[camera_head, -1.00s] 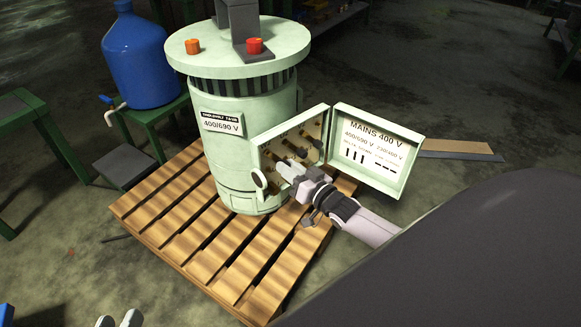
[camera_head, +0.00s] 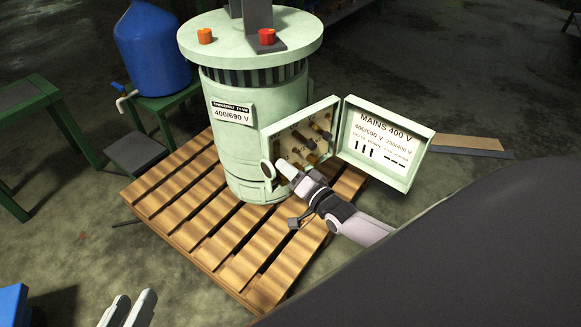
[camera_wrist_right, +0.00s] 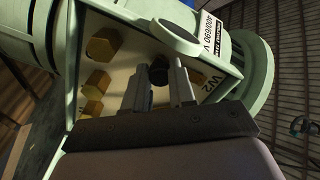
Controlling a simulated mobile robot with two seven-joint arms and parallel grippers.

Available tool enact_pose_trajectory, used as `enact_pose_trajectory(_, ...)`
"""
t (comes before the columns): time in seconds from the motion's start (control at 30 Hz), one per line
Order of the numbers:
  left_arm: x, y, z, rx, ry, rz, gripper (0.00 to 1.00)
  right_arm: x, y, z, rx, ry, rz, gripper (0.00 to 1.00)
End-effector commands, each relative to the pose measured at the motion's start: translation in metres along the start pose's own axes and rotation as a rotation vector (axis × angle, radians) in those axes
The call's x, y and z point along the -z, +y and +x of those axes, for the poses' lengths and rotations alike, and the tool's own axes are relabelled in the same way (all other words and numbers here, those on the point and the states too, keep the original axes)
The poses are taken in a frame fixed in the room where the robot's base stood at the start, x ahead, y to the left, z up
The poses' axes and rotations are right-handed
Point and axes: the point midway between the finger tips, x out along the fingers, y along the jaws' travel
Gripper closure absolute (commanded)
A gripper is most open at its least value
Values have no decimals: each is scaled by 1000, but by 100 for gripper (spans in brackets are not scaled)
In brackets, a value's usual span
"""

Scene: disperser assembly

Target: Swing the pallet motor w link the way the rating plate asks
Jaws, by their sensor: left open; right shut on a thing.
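The pale green pallet motor (camera_head: 245,165) stands upright on the pallet with its terminal box (camera_head: 268,142) open. Its rating plate (camera_head: 232,113) reads 400/690 V. Several dark and brass terminal parts (camera_head: 309,142) show inside the box. My right gripper (camera_head: 286,170) is at the box's lower front. In the right wrist view it (camera_wrist_right: 161,75) is shut on a dark round-ended part, apparently the w link (camera_wrist_right: 160,70), near the W2 mark. Brass hex nuts (camera_wrist_right: 103,45) sit beside it; the link's far end is hidden. My left gripper (camera_head: 130,310) is open and empty at the bottom left.
The opened lid (camera_head: 375,165) stands right of the box; its chart reads MAINS 400 V, vertical bars under 400/690 V, flat bars under 230/400 V. A wooden pallet (camera_head: 180,222) lies beneath. A blue drum (camera_head: 152,50) on a green stand is at left.

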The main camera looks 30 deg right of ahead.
Motion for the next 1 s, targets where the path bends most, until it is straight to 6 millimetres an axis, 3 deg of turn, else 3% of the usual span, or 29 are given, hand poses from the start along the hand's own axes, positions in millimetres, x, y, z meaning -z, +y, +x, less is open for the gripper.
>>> enact_pose_trajectory(0.53,-1,0,0,-1,-3,4,58,-2,-1,-1,0,-1,30,100)
enact_pose_trajectory(0.57,-1,0,0,-1,-4,4,58,-2,-1,-1,0,-1,30,66)
enact_pose_trajectory(0.6,-1,0,0,-1,-4,4,58,-2,-1,-1,0,-1,30,53)
enact_pose_trajectory(0.63,-1,0,0,-1,-4,4,58,-2,-1,0,0,-1,30,49)
enact_pose_trajectory(1.0,2,1,-2,-1,-5,4,58,-1,-1,-6,-2,-1,27,49)
